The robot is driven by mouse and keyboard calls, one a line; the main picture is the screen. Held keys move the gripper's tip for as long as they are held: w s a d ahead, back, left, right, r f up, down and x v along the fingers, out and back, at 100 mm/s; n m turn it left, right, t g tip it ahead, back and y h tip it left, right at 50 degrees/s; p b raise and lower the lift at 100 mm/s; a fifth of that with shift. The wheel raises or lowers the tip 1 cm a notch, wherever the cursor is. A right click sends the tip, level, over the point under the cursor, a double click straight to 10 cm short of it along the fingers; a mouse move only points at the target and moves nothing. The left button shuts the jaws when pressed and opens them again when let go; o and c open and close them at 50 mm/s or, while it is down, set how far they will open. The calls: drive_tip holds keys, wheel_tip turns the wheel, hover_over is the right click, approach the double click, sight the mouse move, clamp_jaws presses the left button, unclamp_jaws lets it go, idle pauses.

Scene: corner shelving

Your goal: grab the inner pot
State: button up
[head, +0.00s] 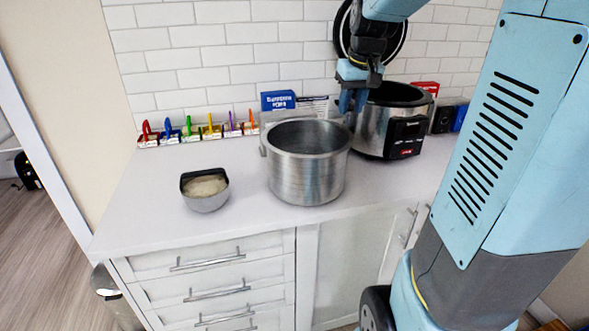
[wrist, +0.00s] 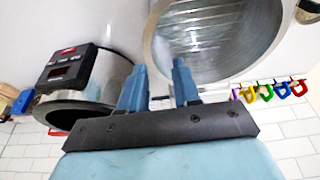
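The inner pot (head: 308,178) is a large, empty silver metal pot standing upright on the white counter, just left of the rice cooker. In the wrist view its open mouth and rim (wrist: 222,45) fill the upper middle and right. My gripper (head: 352,102) is above the pot's back right rim, on the cooker side. In the wrist view its two blue fingertips (wrist: 158,68) are apart, one over the pot's opening and the other outside the rim. The rim appears between them in that view. I cannot tell if they touch the pot.
The black and silver rice cooker (head: 375,134) stands close on the right, open on top. A bowl with pale contents (head: 205,189) sits at the left. The front left counter is clear.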

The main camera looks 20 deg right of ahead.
sight(343, 142)
drive_tip(key=w+d, duration=0.1)
drive_tip(key=w+d+f, duration=0.1)
drive_tip(key=w, duration=0.1)
drive_tip(key=shift+f, duration=0.15)
drive_tip(key=x, duration=1.3)
drive_tip(key=shift+f, duration=0.4)
drive_tip(key=shift+c, duration=0.5)
clamp_jaws()
drive_tip(key=shift+r, duration=0.1)
